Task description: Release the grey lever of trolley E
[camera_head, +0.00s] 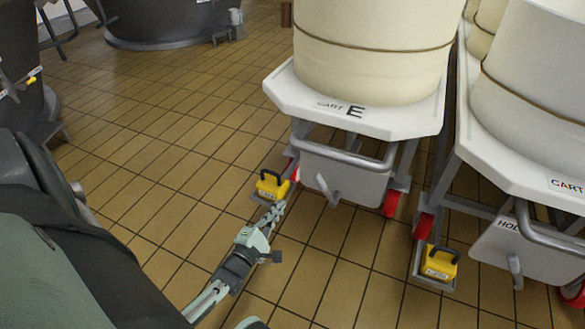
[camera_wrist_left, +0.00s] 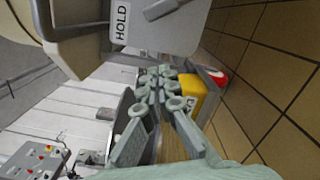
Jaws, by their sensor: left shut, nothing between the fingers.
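Trolley E (camera_head: 362,128) is a white cart with a large cream tub on it, labelled "CART E". Its grey lever (camera_head: 326,188) hangs on the front of the grey box under the deck. In the left wrist view the box with the "HOLD" label (camera_wrist_left: 145,28) is at the top, and a grey lever (camera_wrist_left: 165,9) shows at its edge. My left gripper (camera_head: 275,212) is shut and empty, low over the floor, left of and below the lever. It appears apart from the lever. Its fingers (camera_wrist_left: 163,88) point at the yellow block beside the wheel.
A yellow block with a dark handle (camera_head: 272,187) sits at trolley E's left front, close to my fingertips; it also shows in the left wrist view (camera_wrist_left: 193,97). Red wheels (camera_head: 390,203) stand below the deck. Another cart (camera_head: 530,165) is at right. Tiled floor (camera_head: 160,150) is clear at left.

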